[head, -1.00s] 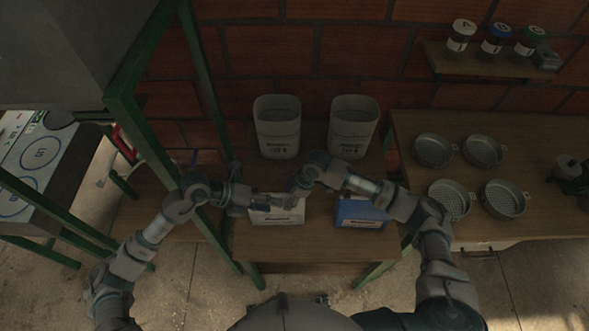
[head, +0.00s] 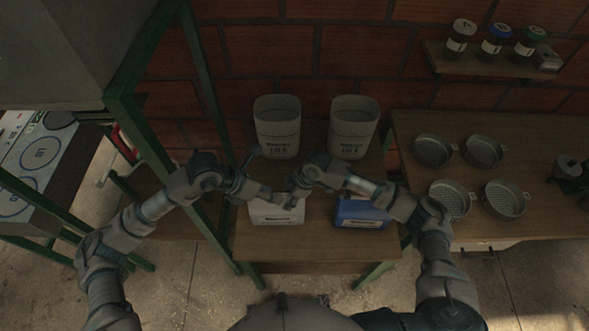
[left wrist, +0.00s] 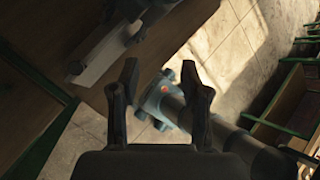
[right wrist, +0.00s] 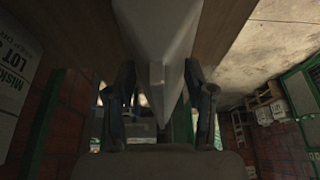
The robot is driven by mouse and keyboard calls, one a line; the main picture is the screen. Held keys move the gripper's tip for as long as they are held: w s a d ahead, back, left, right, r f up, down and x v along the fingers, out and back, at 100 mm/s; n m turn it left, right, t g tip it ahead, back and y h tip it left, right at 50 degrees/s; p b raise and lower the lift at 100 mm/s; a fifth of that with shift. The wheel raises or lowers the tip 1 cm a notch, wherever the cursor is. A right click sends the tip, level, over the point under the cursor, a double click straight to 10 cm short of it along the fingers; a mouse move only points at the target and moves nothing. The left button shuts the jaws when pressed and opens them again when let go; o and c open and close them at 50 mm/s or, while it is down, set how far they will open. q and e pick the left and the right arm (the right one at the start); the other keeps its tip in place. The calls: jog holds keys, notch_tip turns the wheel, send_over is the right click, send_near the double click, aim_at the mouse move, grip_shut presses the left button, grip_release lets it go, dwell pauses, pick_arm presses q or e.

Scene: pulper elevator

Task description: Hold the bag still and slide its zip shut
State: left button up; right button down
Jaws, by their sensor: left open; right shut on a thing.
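The white bag (head: 277,213) with a dark printed label stands at the table's front left. My right gripper (head: 297,187) is at the bag's top right corner. In the right wrist view, the bag's pale pointed end (right wrist: 160,45) runs down between the fingers of my right gripper (right wrist: 160,95), which is shut on it. My left gripper (head: 266,193) is just above the bag's top left. In the left wrist view, my left gripper (left wrist: 159,75) has its fingers apart with nothing between them, and the bag (left wrist: 98,58) shows at upper left.
A blue bag (head: 360,212) stands right of the white one on the wooden table (head: 310,245). Two labelled pale bins (head: 277,125) (head: 353,125) stand behind. A green frame (head: 207,95) rises close to my left arm. Several round sieves (head: 505,198) sit on the right table.

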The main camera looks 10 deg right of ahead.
pick_arm(q)
jog(key=s+d+r+n+g+h, duration=0.1)
jog(key=s+d+r+g+h, duration=0.1)
jog(key=s+d+r+h, duration=0.5)
notch_tip(320, 180, up, 10)
jog(key=w+n+t+h, duration=0.2)
jog(key=n+t+h, duration=0.2)
jog(key=n+h, duration=0.3)
jog(key=shift+w+a+f+t+h, duration=0.3)
jog(key=shift+a+h, duration=0.1)
jog(key=shift+h, duration=0.1)
